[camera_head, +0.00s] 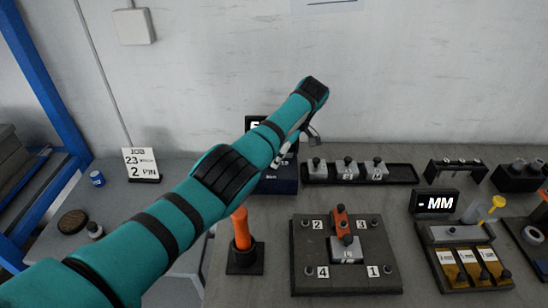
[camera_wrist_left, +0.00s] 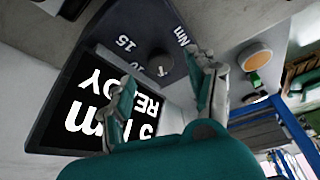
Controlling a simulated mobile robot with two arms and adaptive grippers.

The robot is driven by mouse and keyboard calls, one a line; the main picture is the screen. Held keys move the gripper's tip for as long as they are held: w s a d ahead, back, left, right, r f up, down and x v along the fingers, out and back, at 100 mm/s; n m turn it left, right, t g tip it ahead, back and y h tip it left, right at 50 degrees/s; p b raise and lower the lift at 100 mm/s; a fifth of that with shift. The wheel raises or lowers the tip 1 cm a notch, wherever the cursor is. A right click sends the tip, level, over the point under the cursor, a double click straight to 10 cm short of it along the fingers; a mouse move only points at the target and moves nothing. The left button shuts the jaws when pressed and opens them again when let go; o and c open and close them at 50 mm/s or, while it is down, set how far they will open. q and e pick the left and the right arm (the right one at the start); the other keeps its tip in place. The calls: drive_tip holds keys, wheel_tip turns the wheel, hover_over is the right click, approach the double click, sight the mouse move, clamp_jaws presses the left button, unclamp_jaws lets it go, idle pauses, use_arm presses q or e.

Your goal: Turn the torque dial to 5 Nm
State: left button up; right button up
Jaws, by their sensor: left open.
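The torque controller (camera_head: 280,186) is a dark blue box with a screen on top, standing at the back of the bench, mostly behind my left arm. In the left wrist view its screen (camera_wrist_left: 75,127) appears upside down, with "5", part of "Nm" and part of "READY" legible around a finger. The black torque dial (camera_wrist_left: 160,65) has a light pointer mark; "10", "15" and "Nm" are printed near it. My left gripper (camera_wrist_left: 162,66) is open, its fingertips on either side of the dial in the picture; contact cannot be told. It also shows in the head view (camera_head: 297,138).
An orange-handled tool (camera_head: 241,230) stands in a black holder in front of the controller. A dark plate with numbered posts (camera_head: 310,283) lies to its right. A rack (camera_head: 402,174) and an "MM" display (camera_head: 434,203) stand farther right. A "2 PIN" job card (camera_head: 140,166) stands at left.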

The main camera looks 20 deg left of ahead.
use_arm(q)
drive_tip(key=v, duration=0.9)
drive_tip(key=shift+f, duration=0.1)
